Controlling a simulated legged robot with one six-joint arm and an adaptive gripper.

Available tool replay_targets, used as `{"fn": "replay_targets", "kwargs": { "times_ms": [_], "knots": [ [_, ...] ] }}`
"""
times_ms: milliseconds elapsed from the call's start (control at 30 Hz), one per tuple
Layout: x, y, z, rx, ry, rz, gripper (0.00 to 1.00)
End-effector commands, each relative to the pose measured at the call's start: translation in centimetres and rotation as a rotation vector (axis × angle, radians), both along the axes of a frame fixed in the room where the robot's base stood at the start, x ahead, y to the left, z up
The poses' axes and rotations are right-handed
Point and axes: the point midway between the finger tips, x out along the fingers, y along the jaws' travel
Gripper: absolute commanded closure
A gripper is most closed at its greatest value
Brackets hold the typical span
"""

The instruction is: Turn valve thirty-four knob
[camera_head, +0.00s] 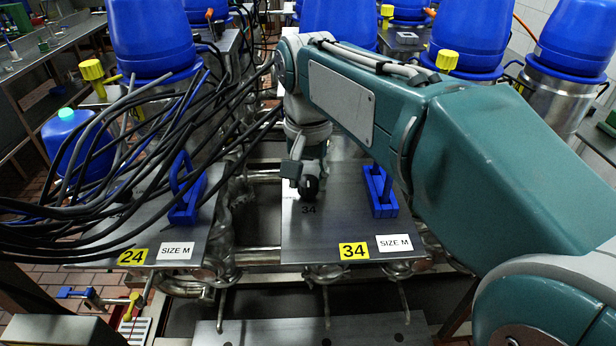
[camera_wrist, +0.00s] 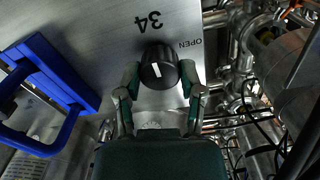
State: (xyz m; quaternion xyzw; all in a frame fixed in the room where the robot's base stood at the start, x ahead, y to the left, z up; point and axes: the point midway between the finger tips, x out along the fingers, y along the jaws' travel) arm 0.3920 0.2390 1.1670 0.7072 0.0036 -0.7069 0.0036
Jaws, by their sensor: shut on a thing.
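The valve thirty-four knob (camera_wrist: 159,66) is black and round with a white mark, on a grey metal plate (camera_wrist: 95,28) printed "34" and "OPEN" in the wrist view. My gripper (camera_wrist: 160,80) has a finger on each side of the knob and is shut on it. In the head view my gripper (camera_head: 308,180) points down onto the plate (camera_head: 320,232), which bears a yellow "34" label (camera_head: 354,251). The knob (camera_head: 309,188) is mostly hidden there by my gripper. The white mark points at a slant, not straight at "OPEN".
A blue handle (camera_head: 378,192) stands on the plate just right of my gripper. The "24" plate (camera_head: 140,233) with another blue handle (camera_head: 186,190) lies to the left, under many black cables (camera_head: 130,165). Blue-lidded vessels (camera_head: 150,38) stand behind. Pipes run below the plates.

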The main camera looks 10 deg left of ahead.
Motion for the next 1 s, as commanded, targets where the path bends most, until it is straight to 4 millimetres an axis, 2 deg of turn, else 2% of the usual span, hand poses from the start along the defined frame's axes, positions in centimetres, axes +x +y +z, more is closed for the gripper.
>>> {"fn": "replay_targets", "kwargs": {
  "times_ms": [200, 233, 300, 767, 867, 1000],
  "knots": [
    [-0.1, 0.0, -0.3, -0.003, 0.009, 0.002, 0.98],
    [-0.1, 0.0, -0.3, -0.003, 0.009, 0.002, 0.45],
    [-0.1, 0.0, -0.3, -0.003, 0.008, 0.002, 0.16],
    [0.0, -0.1, 0.3, 0.001, 0.001, 0.002, 0.16],
    [0.1, 0.0, 1.5, 0.002, -0.001, 0.002, 0.16],
    [0.1, 0.1, 4.2, 0.001, -0.001, 0.002, 0.16]
  ]
}}
